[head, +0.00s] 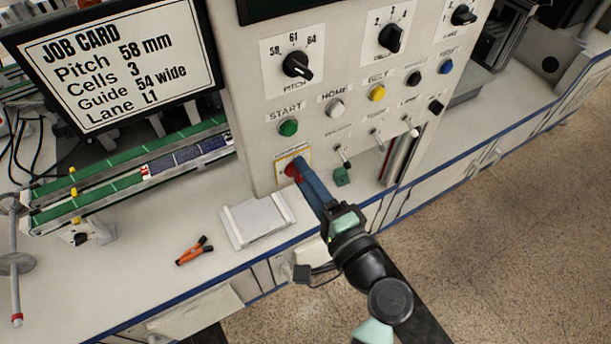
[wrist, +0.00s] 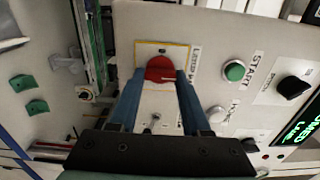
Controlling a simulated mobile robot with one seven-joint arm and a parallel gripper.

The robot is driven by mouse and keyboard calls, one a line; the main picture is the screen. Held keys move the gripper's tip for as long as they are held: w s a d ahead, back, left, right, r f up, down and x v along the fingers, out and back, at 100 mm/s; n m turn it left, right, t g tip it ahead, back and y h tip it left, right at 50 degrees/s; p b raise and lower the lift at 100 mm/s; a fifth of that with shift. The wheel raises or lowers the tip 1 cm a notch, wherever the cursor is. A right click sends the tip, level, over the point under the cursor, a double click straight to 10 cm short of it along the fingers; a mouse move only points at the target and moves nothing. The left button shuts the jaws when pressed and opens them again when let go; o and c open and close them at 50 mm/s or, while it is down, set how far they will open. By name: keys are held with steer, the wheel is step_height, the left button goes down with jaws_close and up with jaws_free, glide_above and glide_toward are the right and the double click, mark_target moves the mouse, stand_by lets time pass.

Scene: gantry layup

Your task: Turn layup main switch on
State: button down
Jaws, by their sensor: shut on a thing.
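The layup main switch is a red rotary knob (head: 292,170) on a yellow-edged plate, low on the left of the upright control panel (head: 245,100). In the wrist view the red knob (wrist: 160,69) sits between the tips of my two blue fingers. My gripper (head: 298,172) reaches it from the front right and is shut on the knob. In the wrist view my gripper (wrist: 160,76) covers part of the knob's sides. The label beside the plate is partly hidden by a finger, and I cannot tell the knob's exact position.
A green START button (head: 288,128) and a white HOME button (head: 335,108) sit above the switch. Toggle switches (head: 343,153) are to its right. A white tray (head: 257,219) and orange-handled pliers (head: 194,250) lie on the bench below. A green conveyor (head: 130,178) runs at left.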

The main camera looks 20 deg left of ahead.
steer(key=shift+c, duration=1.8)
jaws_free()
steer(key=b+v, duration=0.2)
steer(key=v, duration=1.1)
steer(key=w+d+r+n+t+h, duration=0.1)
steer(key=w+r+n+t+h, duration=0.2)
steer(key=r, duration=0.5)
steer(key=w+r+n+t+h, duration=0.1)
steer(key=w+r+t+h, duration=0.1)
steer(key=w+r, duration=0.45)
steer(key=w+d+r+n+t+h, duration=0.1)
steer(key=w+r+n+t+h, duration=0.2)
steer(key=r, duration=0.5)
steer(key=s+r+t+h, duration=0.3)
steer(key=s+r+t, duration=0.1)
steer(key=r, duration=0.9)
steer(key=s+d+r+t+h+p, duration=0.1)
steer(key=s+r+t+h, duration=0.2)
steer(key=r, duration=1)
steer(key=s+t, duration=0.1)
steer(key=s, duration=0.2)
steer(key=shift+s+d+n, duration=0.15)
steer(key=shift+n, duration=0.25)
